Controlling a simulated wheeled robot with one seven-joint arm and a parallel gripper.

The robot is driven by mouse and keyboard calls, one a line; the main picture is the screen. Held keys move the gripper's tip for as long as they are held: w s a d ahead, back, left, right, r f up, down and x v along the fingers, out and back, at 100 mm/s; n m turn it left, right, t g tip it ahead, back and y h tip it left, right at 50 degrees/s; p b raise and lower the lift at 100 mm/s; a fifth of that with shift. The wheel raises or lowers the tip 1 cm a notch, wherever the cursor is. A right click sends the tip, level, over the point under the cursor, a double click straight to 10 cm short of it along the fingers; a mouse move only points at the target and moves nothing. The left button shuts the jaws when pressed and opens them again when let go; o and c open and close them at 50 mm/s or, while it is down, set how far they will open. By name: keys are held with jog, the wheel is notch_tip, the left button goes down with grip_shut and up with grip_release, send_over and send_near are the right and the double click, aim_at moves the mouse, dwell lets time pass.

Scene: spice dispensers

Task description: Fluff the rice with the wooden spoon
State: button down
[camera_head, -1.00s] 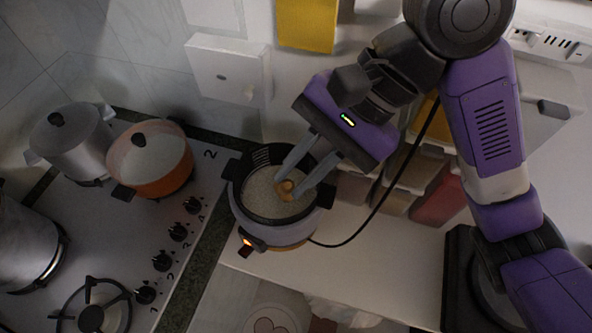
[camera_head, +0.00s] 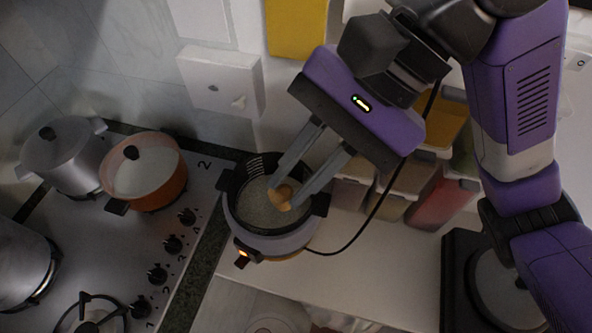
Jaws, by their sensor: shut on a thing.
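The rice cooker (camera_head: 275,243) stands open on the white counter, with an orange light on its front. Pale rice (camera_head: 257,208) fills its dark inner pot. The wooden spoon (camera_head: 281,197) shows as a small tan piece between my fingertips, at the right side of the pot opening. My gripper (camera_head: 287,195) is shut on the spoon, with its grey fingers slanting down over the pot's right side. Most of the spoon is hidden, and I cannot tell how deep it is in the rice.
An orange pot (camera_head: 150,186) and a silver pot (camera_head: 62,160) stand on the stove (camera_head: 120,240) to the left. Spice dispensers (camera_head: 405,190) stand right of the cooker. A black cord (camera_head: 372,217) loops over the counter.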

jog(key=shift+r, duration=2.5)
